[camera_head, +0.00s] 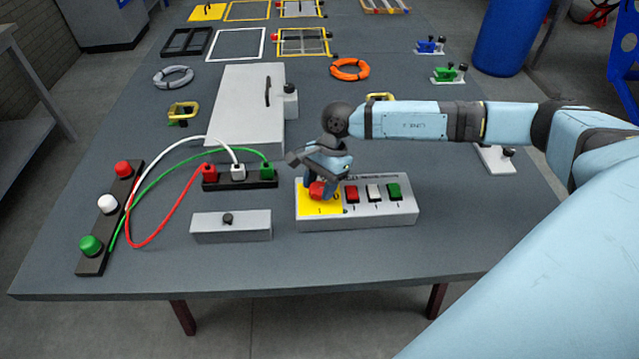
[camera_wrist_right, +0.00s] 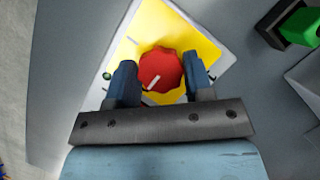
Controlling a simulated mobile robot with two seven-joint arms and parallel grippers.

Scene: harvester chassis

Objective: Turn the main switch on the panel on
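The main switch is a red rotary knob (camera_head: 317,190) on a yellow square plate (camera_head: 309,206) at the left end of the light grey panel (camera_head: 375,214). In the right wrist view the red knob (camera_wrist_right: 160,70) carries a white pointer mark, tilted towards the upper right. My right gripper (camera_head: 324,183) is right over the knob. In the wrist view its two blue fingers (camera_wrist_right: 160,82) stand open on either side of the knob, with a gap at each side. My left gripper is not in view.
The panel also has a red switch (camera_head: 352,194), a white switch (camera_head: 374,192) and a green switch (camera_head: 394,191). To the left are a grey box with a black knob (camera_head: 231,228) and a black socket strip (camera_head: 240,184) with coloured cables. The table's front edge is clear.

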